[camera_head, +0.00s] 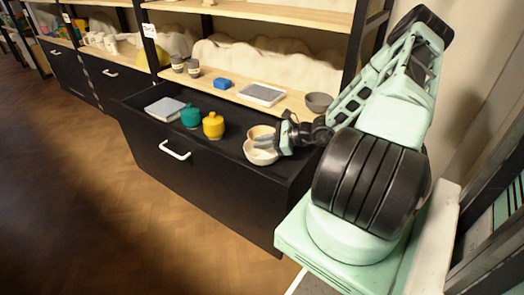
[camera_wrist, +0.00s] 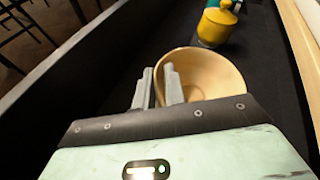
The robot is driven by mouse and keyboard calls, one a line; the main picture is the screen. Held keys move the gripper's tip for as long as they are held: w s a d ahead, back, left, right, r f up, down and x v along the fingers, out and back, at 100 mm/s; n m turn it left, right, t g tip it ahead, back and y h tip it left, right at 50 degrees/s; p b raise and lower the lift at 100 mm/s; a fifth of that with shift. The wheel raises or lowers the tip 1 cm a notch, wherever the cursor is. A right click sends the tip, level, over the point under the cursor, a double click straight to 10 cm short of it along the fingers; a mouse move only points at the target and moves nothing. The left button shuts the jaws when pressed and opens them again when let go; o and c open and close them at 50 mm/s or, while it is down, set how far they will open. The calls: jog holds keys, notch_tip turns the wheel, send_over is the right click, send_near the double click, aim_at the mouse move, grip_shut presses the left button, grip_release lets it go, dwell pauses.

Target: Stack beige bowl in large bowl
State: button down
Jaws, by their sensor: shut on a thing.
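The beige bowl (camera_head: 262,132) is in the open drawer in the head view, partly hidden by my gripper. It fills the middle of the wrist view (camera_wrist: 215,75), its pale inside facing the camera and its rim tilted. My gripper (camera_head: 262,142) is shut on its rim; in the wrist view the two fingers (camera_wrist: 158,85) stand at the bowl's left side. A wider white bowl (camera_head: 261,156), seemingly the large bowl, sits just in front of and below the fingers. It does not show in the wrist view. Whether the two bowls touch is unclear.
The black drawer (camera_head: 215,170) also holds a yellow lidded jar (camera_head: 213,126), a teal jar (camera_head: 191,118) and a grey tray (camera_head: 164,110). The shelf above bears a grey bowl (camera_head: 318,102), a framed tray (camera_head: 262,94), a blue block (camera_head: 222,84) and two cups (camera_head: 186,67).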

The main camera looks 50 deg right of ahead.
jog(key=shift+f, duration=1.25)
jog(key=shift+f+b, duration=0.35)
jog(key=shift+b, duration=0.05)
jog(key=shift+f, duration=0.25)
jog(key=c, duration=1.5)
grip_release()
jog(key=shift+o, duration=0.2)
jog(key=shift+r, duration=0.25)
jog(key=p+v, duration=0.3)
jog(key=v, duration=0.9)
jog(key=shift+r+p, duration=0.3)
jog(key=shift+a, duration=0.15)
